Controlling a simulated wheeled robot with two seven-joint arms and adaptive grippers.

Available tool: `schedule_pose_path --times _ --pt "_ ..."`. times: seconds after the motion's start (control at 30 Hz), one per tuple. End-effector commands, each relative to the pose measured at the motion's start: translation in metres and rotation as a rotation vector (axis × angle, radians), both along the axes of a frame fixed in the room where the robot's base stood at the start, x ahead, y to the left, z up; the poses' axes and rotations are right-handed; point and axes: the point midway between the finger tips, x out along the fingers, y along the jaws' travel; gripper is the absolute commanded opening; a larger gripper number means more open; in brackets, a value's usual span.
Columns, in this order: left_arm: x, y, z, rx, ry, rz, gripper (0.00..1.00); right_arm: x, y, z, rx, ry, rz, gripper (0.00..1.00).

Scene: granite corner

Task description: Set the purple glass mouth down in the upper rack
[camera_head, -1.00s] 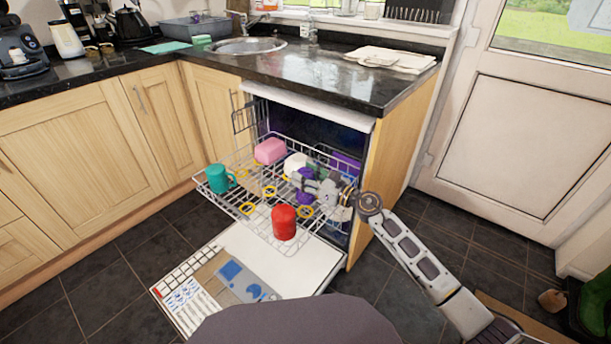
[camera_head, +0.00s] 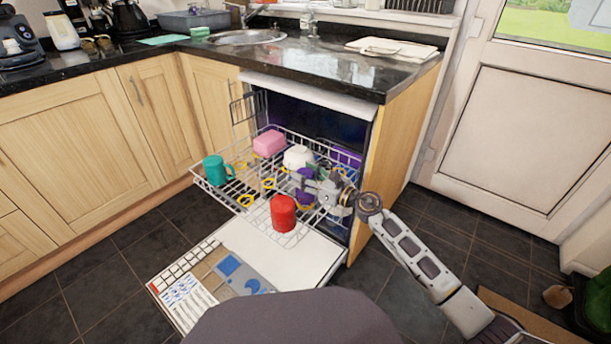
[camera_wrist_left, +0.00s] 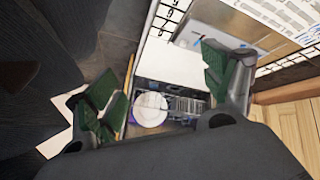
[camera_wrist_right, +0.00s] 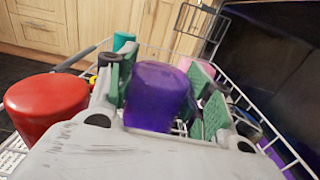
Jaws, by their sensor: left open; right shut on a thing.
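The purple glass (camera_head: 306,184) is in my right gripper (camera_head: 312,185), low over the upper rack (camera_head: 245,209) of the dishwasher. In the right wrist view the purple glass (camera_wrist_right: 157,96) stands between the green pads of my right gripper (camera_wrist_right: 160,92), with its closed, rounded end up. Its mouth is hidden below, and I cannot tell whether it touches the wires. My left gripper (camera_wrist_left: 165,95) is open and empty in the left wrist view, with its fingers wide apart. The left gripper does not show in the head view.
A red cup (camera_head: 283,213) stands at the rack's front, beside my right gripper. A teal mug (camera_head: 215,170), a pink block-like item (camera_head: 269,143) and a white bowl (camera_head: 298,157) are also in the rack. The dishwasher door (camera_head: 270,262) lies open below. The cabinet side (camera_head: 398,150) borders the right.

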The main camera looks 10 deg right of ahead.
Motion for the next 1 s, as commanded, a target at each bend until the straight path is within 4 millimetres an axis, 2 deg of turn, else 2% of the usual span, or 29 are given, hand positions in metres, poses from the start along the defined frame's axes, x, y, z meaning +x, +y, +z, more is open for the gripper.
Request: schedule_pose_path --times 0.3,0.77,0.8,1.0 --pt "0.007 -0.003 -0.012 -0.017 -0.025 -0.008 0.82 0.000 0.000 -0.017 0.000 -0.001 0.000 0.22" --pt "0.012 -0.004 -0.012 -0.025 -0.039 -0.006 0.82 0.000 0.000 -0.020 0.000 -0.001 0.000 0.22" --pt "0.011 -0.004 -0.012 -0.025 -0.038 -0.007 0.82 0.000 0.000 -0.020 0.000 -0.001 0.000 0.52" --pt "0.006 -0.004 -0.015 -0.024 -0.026 -0.007 0.82 0.000 0.000 -0.020 0.000 -0.001 0.000 0.76"
